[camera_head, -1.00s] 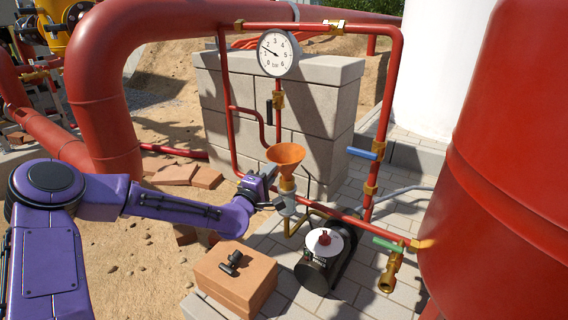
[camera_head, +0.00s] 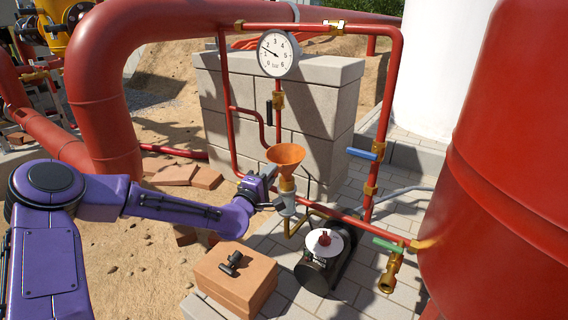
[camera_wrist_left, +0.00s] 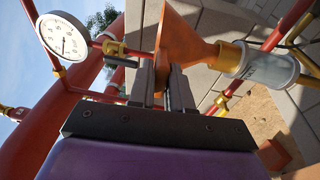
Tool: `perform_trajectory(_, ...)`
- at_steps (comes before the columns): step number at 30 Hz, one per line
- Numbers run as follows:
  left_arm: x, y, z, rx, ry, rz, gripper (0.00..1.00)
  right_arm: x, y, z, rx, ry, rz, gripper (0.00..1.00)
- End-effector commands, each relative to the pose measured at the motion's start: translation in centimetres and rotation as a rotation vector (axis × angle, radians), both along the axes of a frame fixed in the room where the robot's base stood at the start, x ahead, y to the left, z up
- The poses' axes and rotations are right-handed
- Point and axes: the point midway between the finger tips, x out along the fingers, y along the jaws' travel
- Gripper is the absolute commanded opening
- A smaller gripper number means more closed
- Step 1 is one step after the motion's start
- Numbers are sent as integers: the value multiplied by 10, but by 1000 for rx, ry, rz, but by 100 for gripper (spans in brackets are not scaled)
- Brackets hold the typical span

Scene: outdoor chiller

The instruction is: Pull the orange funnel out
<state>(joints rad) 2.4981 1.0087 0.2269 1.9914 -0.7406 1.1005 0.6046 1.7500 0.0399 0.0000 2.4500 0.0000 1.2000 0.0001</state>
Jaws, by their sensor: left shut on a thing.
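The orange funnel (camera_head: 286,157) stands upright with its wide mouth up, its lower end at a brass and clear fitting (camera_head: 287,201) on the red pipework. My left gripper (camera_head: 273,175) reaches it from the left and is shut on the funnel's side. In the left wrist view the funnel (camera_wrist_left: 184,55) lies across the picture, with the fingers (camera_wrist_left: 165,85) closed at its cone. Its spout end meets a brass collar and the clear fitting (camera_wrist_left: 268,66). My right gripper does not show.
A pressure gauge (camera_head: 278,53) is above the funnel in front of a block wall (camera_head: 330,100). A black pump (camera_head: 318,268) and a brick stack (camera_head: 234,280) with a black T-shaped piece are below. A large red tank (camera_head: 505,180) fills the right.

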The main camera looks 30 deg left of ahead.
Motion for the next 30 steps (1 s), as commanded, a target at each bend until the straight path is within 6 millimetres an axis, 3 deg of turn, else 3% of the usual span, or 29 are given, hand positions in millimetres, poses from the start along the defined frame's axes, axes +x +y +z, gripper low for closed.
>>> perform_trajectory(30, 0, 0, 11, 0, -1, 0, 0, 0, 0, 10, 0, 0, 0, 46)
